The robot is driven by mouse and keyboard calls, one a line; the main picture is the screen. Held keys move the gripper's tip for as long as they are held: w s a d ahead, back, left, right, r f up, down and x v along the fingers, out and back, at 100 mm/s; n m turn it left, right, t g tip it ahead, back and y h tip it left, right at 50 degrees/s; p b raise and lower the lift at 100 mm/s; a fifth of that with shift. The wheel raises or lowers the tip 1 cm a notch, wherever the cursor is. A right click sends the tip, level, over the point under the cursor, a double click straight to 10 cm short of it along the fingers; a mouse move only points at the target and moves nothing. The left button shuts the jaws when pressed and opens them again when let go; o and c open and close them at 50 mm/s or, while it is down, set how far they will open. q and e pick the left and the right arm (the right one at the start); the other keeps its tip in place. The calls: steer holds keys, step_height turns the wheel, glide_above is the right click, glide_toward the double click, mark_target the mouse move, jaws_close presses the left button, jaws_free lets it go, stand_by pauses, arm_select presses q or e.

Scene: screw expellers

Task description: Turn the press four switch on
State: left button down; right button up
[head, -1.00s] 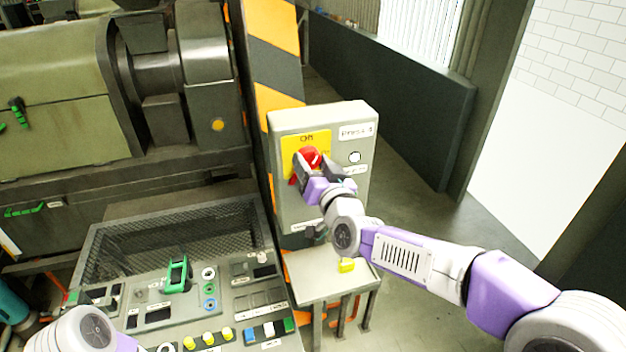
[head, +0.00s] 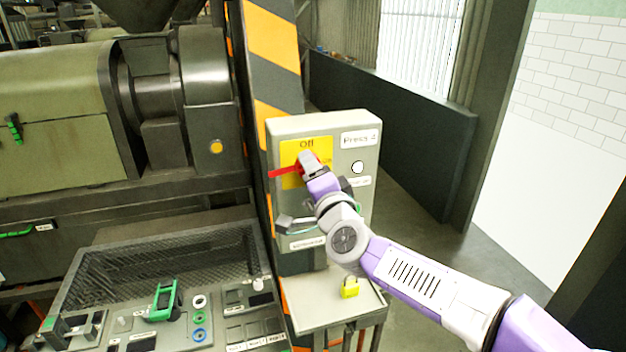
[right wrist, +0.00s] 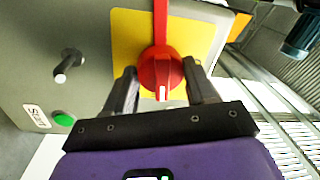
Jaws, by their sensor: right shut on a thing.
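The press four switch is a red rotary knob (head: 305,158) with a long red handle on a yellow plate (head: 291,149), fixed to a grey box (head: 325,125) labelled "Press 4". "Off" is printed at the plate's top. The handle points left in the head view. My right gripper (head: 309,166) is shut on the knob. In the right wrist view, the red knob (right wrist: 161,72) sits between the two fingers of my right gripper (right wrist: 161,85), with the handle running up past the frame's top. My left gripper is out of view.
A small shelf (head: 320,306) below the box holds a yellow padlock (head: 350,288). A control panel (head: 235,322) stands at lower left, a striped post (head: 272,75) behind the box. A green button (right wrist: 64,119) and dark peg (right wrist: 67,67) are beside the knob.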

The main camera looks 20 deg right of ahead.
steer(key=shift+m, duration=0.7)
steer(key=shift+m+b, duration=0.3)
steer(key=shift+b, duration=0.05)
steer(key=o, duration=1)
steer(key=shift+o, duration=0.2)
steer(key=s, duration=0.7)
steer(key=shift+s+f, duration=0.25)
steer(key=shift+f, duration=0.1)
steer(key=shift+d, duration=0.1)
